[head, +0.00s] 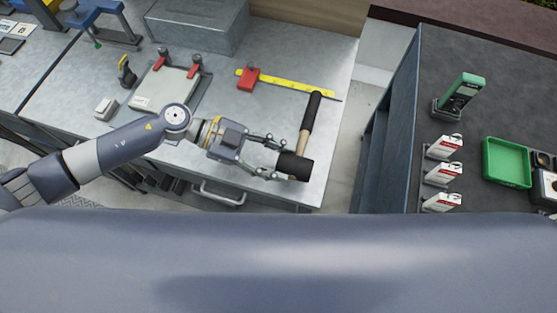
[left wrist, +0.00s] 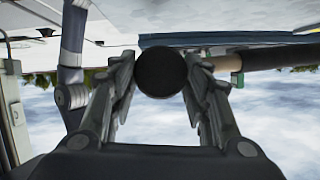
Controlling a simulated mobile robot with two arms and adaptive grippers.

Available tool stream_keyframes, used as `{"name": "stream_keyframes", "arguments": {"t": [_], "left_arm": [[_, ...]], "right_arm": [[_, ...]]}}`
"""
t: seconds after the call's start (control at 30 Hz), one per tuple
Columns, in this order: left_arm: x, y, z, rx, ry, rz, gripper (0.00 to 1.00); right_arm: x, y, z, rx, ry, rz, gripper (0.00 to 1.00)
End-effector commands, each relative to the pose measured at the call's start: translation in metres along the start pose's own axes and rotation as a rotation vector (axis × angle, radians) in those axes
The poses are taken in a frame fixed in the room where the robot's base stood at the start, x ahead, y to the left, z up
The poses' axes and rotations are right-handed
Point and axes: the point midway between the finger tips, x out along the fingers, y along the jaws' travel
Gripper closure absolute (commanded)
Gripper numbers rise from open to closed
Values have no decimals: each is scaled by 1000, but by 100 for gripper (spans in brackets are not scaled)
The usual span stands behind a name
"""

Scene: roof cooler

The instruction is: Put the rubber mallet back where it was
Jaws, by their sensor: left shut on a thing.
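The rubber mallet (head: 295,166) has a black head, a pale wooden handle and a black grip. My left gripper (head: 276,159) is shut on its head, near the front right corner of the grey workbench (head: 240,133). The handle points up and slightly right in the head view, towards the bench's right edge. In the left wrist view the round black head of the mallet (left wrist: 161,73) sits between the two fingers of my left gripper (left wrist: 160,78), with the handle running right. I cannot tell how high the mallet is above the bench. My right gripper is not in view.
A yellow ruler with a red slider (head: 249,79), a white plate with red clamps (head: 166,86) and a metal box (head: 199,24) are on the bench. Right of a gap, a dark counter (head: 420,112) holds a green-topped meter (head: 461,92), several white-red packs and a green tray (head: 506,163).

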Motion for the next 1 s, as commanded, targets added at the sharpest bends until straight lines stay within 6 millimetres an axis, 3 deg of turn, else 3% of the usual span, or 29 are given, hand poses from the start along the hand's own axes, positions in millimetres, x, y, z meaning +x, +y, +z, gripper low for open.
{"name": "stream_keyframes", "arguments": {"t": [0.13,0.4,0.77,0.8,0.87,1.0], "left_arm": [[5,-5,2,-1,2,1,100],[17,-2,29,1,3,-1,100],[18,-1,34,2,2,0,100],[18,0,35,1,0,1,52],[18,0,35,1,0,1,38],[18,0,35,1,0,1,36]], "right_arm": [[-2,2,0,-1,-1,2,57],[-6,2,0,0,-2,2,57],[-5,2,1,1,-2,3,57],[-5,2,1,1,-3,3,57],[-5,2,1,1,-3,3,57],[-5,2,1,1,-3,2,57]]}}
